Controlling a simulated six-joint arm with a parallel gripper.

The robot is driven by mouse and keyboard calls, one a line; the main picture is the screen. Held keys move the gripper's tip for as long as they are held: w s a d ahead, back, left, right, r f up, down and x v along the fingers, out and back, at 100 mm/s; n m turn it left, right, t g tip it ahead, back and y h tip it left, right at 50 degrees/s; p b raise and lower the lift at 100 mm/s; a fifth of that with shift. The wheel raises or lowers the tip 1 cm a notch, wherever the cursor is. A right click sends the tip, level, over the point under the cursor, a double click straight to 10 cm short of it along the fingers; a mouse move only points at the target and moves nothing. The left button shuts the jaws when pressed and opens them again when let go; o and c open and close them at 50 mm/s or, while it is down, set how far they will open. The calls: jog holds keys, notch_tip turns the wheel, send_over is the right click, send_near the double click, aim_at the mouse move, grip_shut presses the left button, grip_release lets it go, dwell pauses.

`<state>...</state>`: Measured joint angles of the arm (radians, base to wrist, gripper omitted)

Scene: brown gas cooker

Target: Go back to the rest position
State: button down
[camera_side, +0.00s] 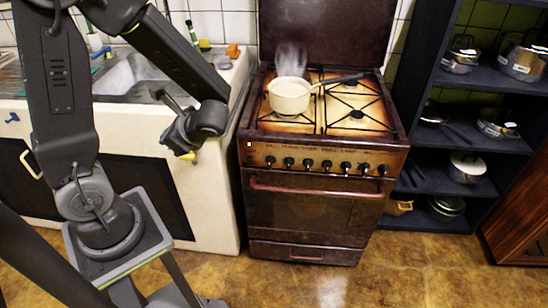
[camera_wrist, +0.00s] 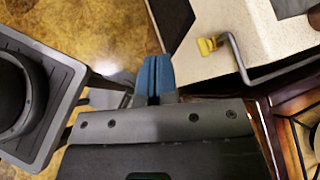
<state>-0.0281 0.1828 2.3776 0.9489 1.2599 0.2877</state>
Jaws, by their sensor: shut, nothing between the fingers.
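My gripper (camera_wrist: 154,60) shows in the wrist view with its two blue fingers together and nothing between them. In the side view my wrist hangs in front of the sink counter, left of the brown gas cooker (camera_side: 315,218), and the fingers are hard to make out. The gripper is apart from the cooker. A cream saucepan (camera_side: 290,103) stands on the left side of the hob with its dark handle pointing right. White steam (camera_side: 290,58) rises from it.
The sink counter (camera_side: 215,200) stands left of the cooker. A small yellow piece (camera_wrist: 208,45) shows near its edge in the wrist view. Dark shelves (camera_side: 455,180) with several pots stand at the right. The floor (camera_side: 400,280) in front is clear.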

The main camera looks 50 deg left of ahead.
jog(key=d+r+n+t+h, duration=0.9)
jog(key=d+r, duration=0.4)
jog(key=d, duration=0.2)
jog(key=shift+w+d+n+t+h, duration=0.25)
jog(key=shift+d+n+t+h, duration=0.15)
jog(key=shift+n+h, duration=0.25)
jog(key=shift+r, duration=0.1)
